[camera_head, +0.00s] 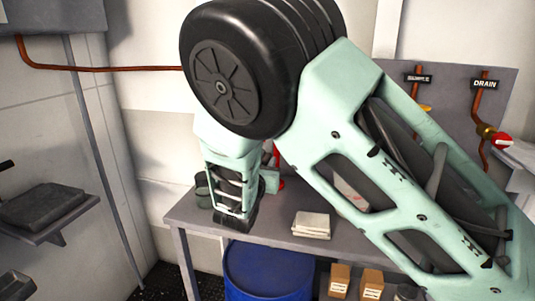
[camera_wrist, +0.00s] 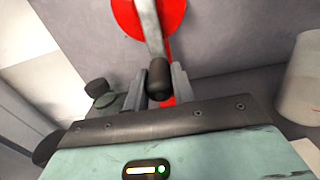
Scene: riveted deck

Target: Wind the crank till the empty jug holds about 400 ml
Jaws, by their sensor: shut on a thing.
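The crank has a red disc (camera_wrist: 148,14), a grey arm and a black handle (camera_wrist: 157,80), seen at the top middle of the wrist view. My gripper (camera_wrist: 161,90) is shut on the black handle, its grey fingers on either side. In the head view my gripper and wrist hide most of the crank; only a bit of red (camera_head: 279,182) shows behind them. A pale, rounded vessel (camera_wrist: 301,85) is cut off at the right edge of the wrist view. I cannot tell whether it is the jug, and no water level shows.
A dark greenish vessel (camera_head: 203,190) is left of my wrist. Below are a blue drum (camera_head: 268,272) and cardboard boxes (camera_head: 371,283). A DRAIN pipe with red valve (camera_head: 502,140) is right.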

